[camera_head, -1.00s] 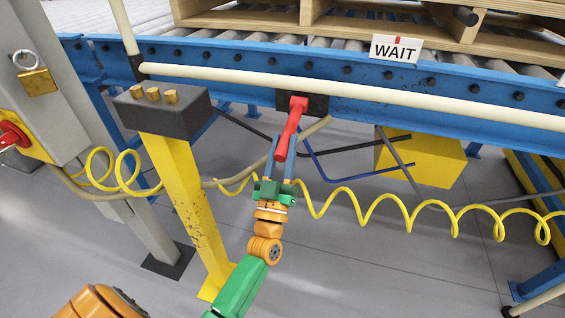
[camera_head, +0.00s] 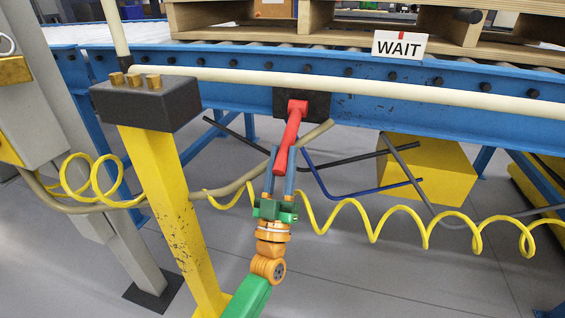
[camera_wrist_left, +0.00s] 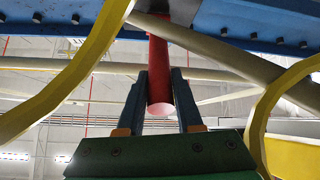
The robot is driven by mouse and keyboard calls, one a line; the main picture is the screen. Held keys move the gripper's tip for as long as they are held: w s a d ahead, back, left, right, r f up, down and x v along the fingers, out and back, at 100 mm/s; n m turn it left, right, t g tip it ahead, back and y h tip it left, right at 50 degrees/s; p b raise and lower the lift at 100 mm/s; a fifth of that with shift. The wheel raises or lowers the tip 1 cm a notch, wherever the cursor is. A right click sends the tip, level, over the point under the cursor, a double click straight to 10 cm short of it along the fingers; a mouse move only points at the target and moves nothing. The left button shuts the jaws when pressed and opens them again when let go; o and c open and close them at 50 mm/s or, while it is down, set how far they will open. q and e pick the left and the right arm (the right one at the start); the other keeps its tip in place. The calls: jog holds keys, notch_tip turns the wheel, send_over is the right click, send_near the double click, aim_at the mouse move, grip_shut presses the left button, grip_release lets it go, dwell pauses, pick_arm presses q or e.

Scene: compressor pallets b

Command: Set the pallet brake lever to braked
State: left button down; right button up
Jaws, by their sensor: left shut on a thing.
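The red brake lever (camera_head: 291,132) hangs from a black mount (camera_head: 312,104) on the blue conveyor rail and slants down and slightly left. My left gripper (camera_head: 281,160) comes from below and is shut on the lever near its lower end. In the left wrist view the red lever (camera_wrist_left: 160,75) stands between the two blue fingers of my left gripper (camera_wrist_left: 160,95), with its round end facing the camera. My right gripper is not in view.
A yellow coiled hose (camera_head: 385,215) hangs across, close to my left gripper. A yellow post (camera_head: 175,205) with a dark box (camera_head: 147,105) stands at left. A WAIT sign (camera_head: 399,45) sits on the blue rail (camera_head: 230,90), below a wooden pallet (camera_head: 350,18). A yellow block (camera_head: 430,168) is behind.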

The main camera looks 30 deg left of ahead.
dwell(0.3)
pick_arm(q)
jog(key=c, duration=0.6)
grip_release()
jog(key=shift+f, duration=0.1)
jog(key=v, duration=0.7)
